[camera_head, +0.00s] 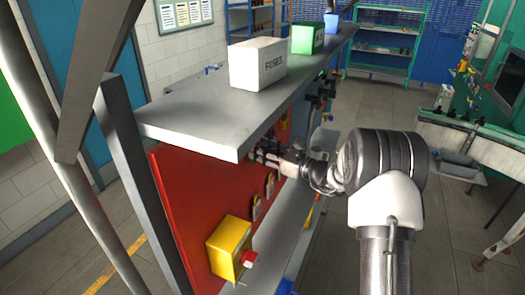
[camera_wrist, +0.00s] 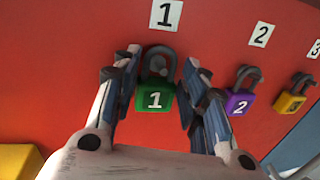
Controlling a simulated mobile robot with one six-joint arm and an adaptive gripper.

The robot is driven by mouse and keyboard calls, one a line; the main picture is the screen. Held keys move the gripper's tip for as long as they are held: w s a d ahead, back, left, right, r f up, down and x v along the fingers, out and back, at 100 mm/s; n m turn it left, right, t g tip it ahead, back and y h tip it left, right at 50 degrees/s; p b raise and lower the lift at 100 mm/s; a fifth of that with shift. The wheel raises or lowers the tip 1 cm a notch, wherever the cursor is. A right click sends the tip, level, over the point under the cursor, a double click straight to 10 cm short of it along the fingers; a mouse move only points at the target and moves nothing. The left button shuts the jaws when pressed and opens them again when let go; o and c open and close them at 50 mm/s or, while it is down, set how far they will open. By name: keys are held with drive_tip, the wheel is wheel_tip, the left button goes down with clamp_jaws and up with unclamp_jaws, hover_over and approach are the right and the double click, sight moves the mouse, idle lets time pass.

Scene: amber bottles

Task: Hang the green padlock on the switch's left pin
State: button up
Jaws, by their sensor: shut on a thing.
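The green padlock (camera_wrist: 155,99), marked 1, is upright between my fingers in the wrist view, its grey shackle up, below the white 1 label on the red board. Whether the shackle hangs on a peg I cannot tell. My gripper (camera_wrist: 160,90) is shut on the padlock body, a finger on each side. In the head view my gripper (camera_head: 264,156) is at the red board under the shelf, and the green padlock is not discernible there. A yellow box with a red knob (camera_head: 229,247), apparently the switch, is lower on the board. Its pins are not clear.
A purple padlock (camera_wrist: 239,102) and a yellow padlock (camera_wrist: 290,102) hang to the right under labels 2 and 3. The grey shelf (camera_head: 195,115) overhangs the board, carrying a white FUSES box (camera_head: 258,64).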

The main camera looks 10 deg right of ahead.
drive_tip(key=shift+d, duration=0.1)
drive_tip(key=shift+w+d+b+v, duration=0.15)
drive_tip(key=shift+v, duration=1)
drive_tip(key=shift+w+d+b+v, duration=0.1)
drive_tip(key=shift+d+b+v, duration=0.05)
drive_tip(key=shift+v, duration=0.95)
drive_tip(key=shift+w+d+b+v, duration=0.15)
drive_tip(key=shift+v, duration=1)
drive_tip(key=shift+s+a+r, duration=0.1)
drive_tip(key=shift+s+r, duration=0.15)
drive_tip(key=shift+s, duration=0.25)
